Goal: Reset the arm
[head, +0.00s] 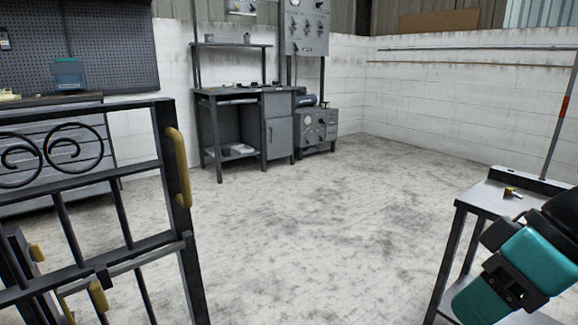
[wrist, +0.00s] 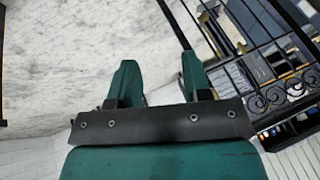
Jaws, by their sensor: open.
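My arm (head: 515,275) shows in teal and black at the lower right of the head view, in front of a small metal table. In the wrist view my gripper (wrist: 158,85) has its two teal fingers apart, with nothing between them but pale floor. The dark metal scroll gate (head: 62,205) stands at the left of the head view, with a yellow vertical handle (head: 178,167) on its edge. The gate's scrollwork also shows at the right of the wrist view (wrist: 268,97). My gripper is apart from the gate handle.
A small metal table (head: 487,198) with a small brass item stands at the right, close to my arm. A grey workbench (head: 277,130) and control cabinet stand at the back. A drawer cabinet (head: 60,135) is behind the gate. The middle floor is clear.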

